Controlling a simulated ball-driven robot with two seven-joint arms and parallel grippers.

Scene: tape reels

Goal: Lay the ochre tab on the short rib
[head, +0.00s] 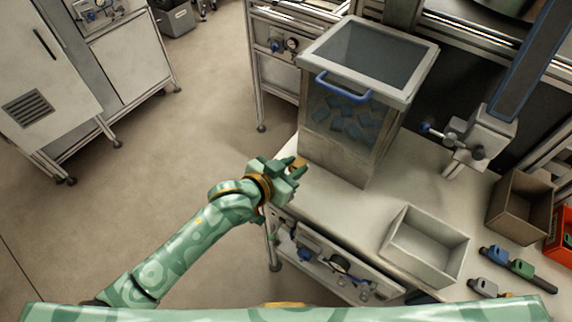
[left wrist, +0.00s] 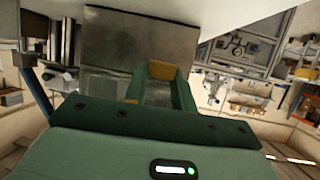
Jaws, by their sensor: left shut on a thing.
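My left gripper (head: 291,168) is shut on the ochre tab (head: 300,163), above the left edge of the bench beside the tall bin. In the left wrist view the ochre tab (left wrist: 162,70) sits between the green fingertips (left wrist: 161,82). At the right of the bench a long dark rib (head: 545,284) carries a blue tab (head: 495,254) and a green tab (head: 521,268). In front of it a grey tab (head: 484,286) lies on what looks like a shorter dark rib (head: 503,295). My right gripper is not in view.
A tall clear-fronted bin (head: 335,142) with a blue handle and blue pieces stands at the back. An open pale tray (head: 401,252) sits between my gripper and the ribs. A brown box (head: 517,210) and an orange bin (head: 559,243) stand at right.

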